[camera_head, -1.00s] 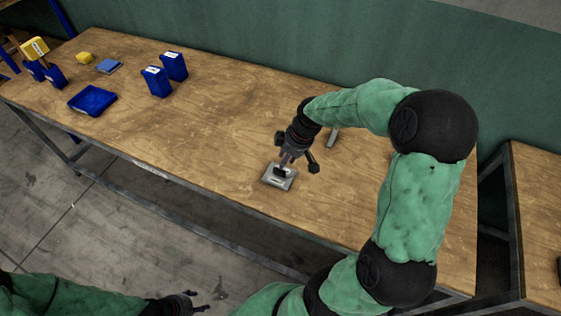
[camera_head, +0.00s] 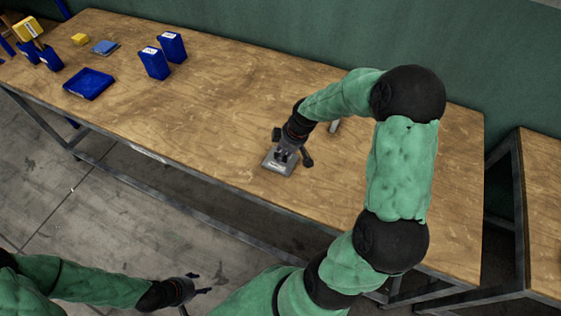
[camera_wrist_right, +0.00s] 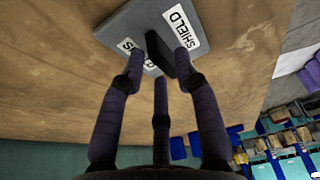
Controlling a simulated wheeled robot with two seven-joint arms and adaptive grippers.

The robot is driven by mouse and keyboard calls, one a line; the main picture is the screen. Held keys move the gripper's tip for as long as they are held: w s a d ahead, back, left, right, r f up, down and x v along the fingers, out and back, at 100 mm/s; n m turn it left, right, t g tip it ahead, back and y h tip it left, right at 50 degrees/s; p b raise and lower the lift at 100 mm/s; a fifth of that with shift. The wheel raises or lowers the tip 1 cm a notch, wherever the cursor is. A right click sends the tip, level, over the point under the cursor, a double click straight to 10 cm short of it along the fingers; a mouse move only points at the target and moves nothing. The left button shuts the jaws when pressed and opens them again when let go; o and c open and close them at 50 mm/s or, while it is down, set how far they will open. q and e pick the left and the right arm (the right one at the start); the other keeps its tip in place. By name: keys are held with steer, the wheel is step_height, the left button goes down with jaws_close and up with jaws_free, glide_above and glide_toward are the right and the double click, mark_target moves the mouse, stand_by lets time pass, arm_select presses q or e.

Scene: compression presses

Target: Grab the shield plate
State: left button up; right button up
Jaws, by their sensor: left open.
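The shield plate (camera_head: 270,164) is a grey plate lying on the wooden bench, partly covered by my right gripper in the head view. In the right wrist view the plate (camera_wrist_right: 125,27) shows a white label reading SHIELD, a second label partly hidden, and a black upright handle (camera_wrist_right: 160,52). My right gripper (camera_head: 284,155) is over the plate. In the right wrist view its fingers (camera_wrist_right: 158,58) are spread on either side of the handle, with a gap at the left finger. My left gripper (camera_head: 203,283) is open and empty, low over the floor side of the bench.
Blue upright bins (camera_head: 154,63), a blue tray (camera_head: 88,84) and a yellow item (camera_head: 80,39) stand at the far left. The middle of the bench (camera_head: 200,110) is clear.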

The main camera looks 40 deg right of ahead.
steer(key=shift+x, duration=0.85)
jaws_close()
steer(key=shift+w+r, duration=0.1)
steer(key=shift+r, duration=0.1)
